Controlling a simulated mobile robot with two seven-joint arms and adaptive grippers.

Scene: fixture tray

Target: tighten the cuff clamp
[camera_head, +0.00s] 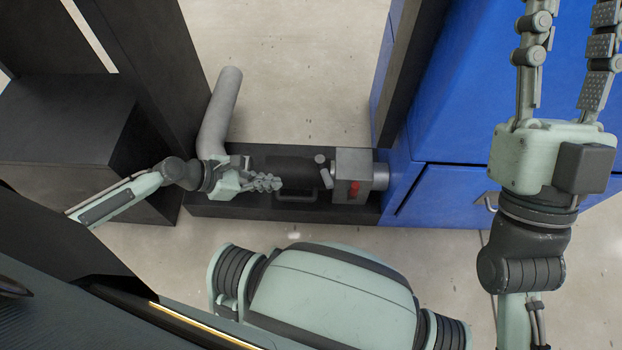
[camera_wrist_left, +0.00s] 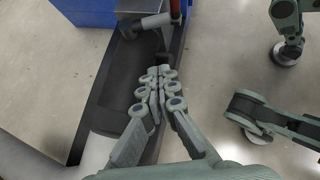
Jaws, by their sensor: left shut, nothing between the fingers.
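A black cuff (camera_head: 290,170) lies in a dark tray (camera_head: 300,213), between a bent grey pipe (camera_head: 219,105) and a grey block (camera_head: 350,162). A small grey lever (camera_head: 325,177), likely the clamp's, stands at the cuff's right end; in the left wrist view a grey lever (camera_wrist_left: 157,21) shows beyond my fingertips. My left gripper (camera_head: 278,183) is shut and empty over the near side of the cuff, left of the lever and apart from it. Its closed fingertips (camera_wrist_left: 160,72) also show in the left wrist view. My right gripper (camera_head: 570,20) is open, with its fingers apart at the top right, away from the tray.
A red part (camera_head: 353,191) sits on the block's front, with a grey cylinder (camera_head: 380,176) to its right. A blue cabinet (camera_head: 450,190) stands at the right. Dark panels and a dark box (camera_head: 60,120) stand at the left. The floor beyond the tray is clear.

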